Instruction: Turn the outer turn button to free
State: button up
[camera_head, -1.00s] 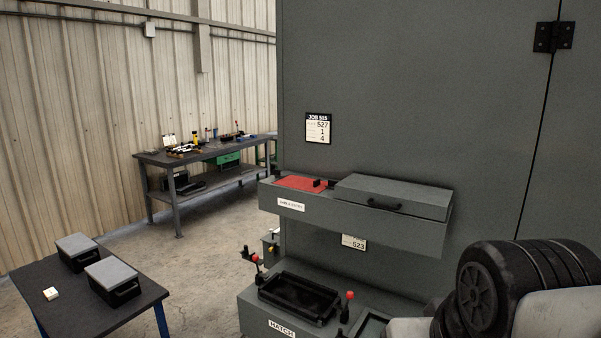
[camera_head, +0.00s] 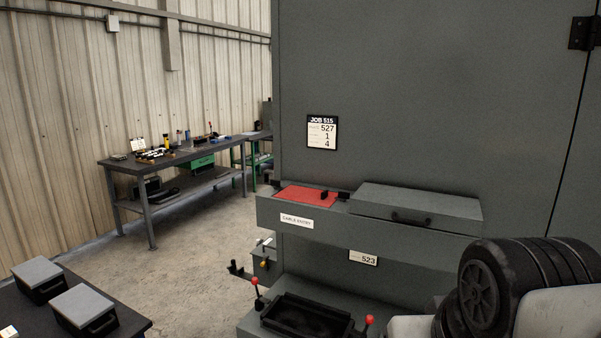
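A grey ledge labelled CABLE ENTRY (camera_head: 296,221) juts from the tall grey enclosure (camera_head: 430,90). On its left part lies a red plate (camera_head: 295,196). Small black blocks, one on the plate's right part (camera_head: 324,195) and one just beside it (camera_head: 343,196), may be turn buttons; which is the outer one, and how it is turned, I cannot tell. A grey lid with a black handle (camera_head: 415,200) covers the ledge's right part. My gripper is not in view; only grey and black parts that seem to be my arm show at the lower right.
Below the ledge is a black-framed recess (camera_head: 305,318) with red-knobbed levers (camera_head: 255,283) beside it. A dark table with grey-lidded boxes (camera_head: 38,278) stands at lower left. A workbench (camera_head: 180,155) with tools stands at the back wall. Bare concrete floor (camera_head: 190,260) lies between.

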aim_at(275, 184)
jog(key=i+j+z, duration=0.1)
jog(key=j, duration=0.25)
jog(key=i+j+z, duration=0.1)
jog(key=i+j, duration=0.15)
jog(key=i+j+z, duration=0.1)
jog(key=j, duration=0.35)
jog(key=i+j+z, duration=0.1)
jog(key=j, duration=0.3)
jog(key=i+j+z, duration=0.1)
jog(key=j, duration=0.3)
jog(key=i+j+z, duration=0.1)
jog(key=i+j, duration=0.15)
jog(key=j, duration=0.15)
